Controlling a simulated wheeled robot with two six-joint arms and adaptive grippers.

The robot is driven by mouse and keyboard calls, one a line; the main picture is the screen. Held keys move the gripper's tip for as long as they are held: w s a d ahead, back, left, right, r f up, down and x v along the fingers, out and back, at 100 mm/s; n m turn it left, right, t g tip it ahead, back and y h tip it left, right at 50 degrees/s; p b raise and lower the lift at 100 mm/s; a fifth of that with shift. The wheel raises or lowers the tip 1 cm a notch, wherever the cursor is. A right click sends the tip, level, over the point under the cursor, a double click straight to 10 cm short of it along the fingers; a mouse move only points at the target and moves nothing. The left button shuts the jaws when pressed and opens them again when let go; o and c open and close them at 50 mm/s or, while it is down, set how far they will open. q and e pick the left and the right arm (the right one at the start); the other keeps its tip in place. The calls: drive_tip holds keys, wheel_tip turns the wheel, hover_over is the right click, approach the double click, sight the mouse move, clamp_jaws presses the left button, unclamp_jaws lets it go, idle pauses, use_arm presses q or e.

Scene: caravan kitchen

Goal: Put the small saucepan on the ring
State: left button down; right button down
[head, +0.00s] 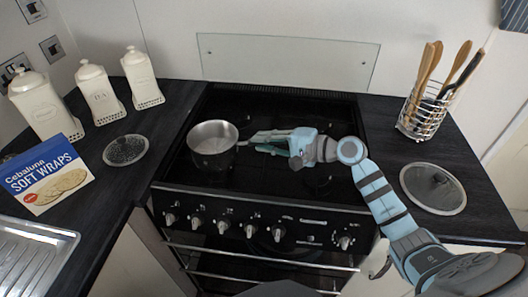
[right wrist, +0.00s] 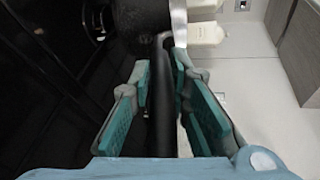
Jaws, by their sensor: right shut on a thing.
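The small saucepan (head: 213,146) is steel, upright and looks empty. It is over the left part of the black hob (head: 265,108); I cannot tell whether its base touches the hob or hangs just above it. The ring beneath it is hidden by the pan. My right gripper (head: 256,141) comes in from the right and is shut on the saucepan's dark handle. In the right wrist view the handle (right wrist: 161,95) runs between the two teal finger pads, with the dark pan side (right wrist: 135,18) beyond. My left gripper is not in view.
Cream canisters (head: 92,92), a glass lid (head: 125,150) and a soft wraps box (head: 46,176) stand on the left worktop. A wire utensil holder (head: 425,112) and a larger lid (head: 433,188) are on the right. A glass splashback (head: 288,62) is behind the hob.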

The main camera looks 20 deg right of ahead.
drive_tip(key=shift+f, duration=1.05)
drive_tip(key=c, duration=1.9)
unclamp_jaws()
drive_tip(key=shift+f, duration=0.2)
drive_tip(key=o, duration=0.4)
drive_tip(key=shift+s, duration=0.1)
drive_tip(key=shift+r, duration=0.1)
drive_tip(key=v, duration=1.2)
drive_tip(key=shift+r, duration=0.1)
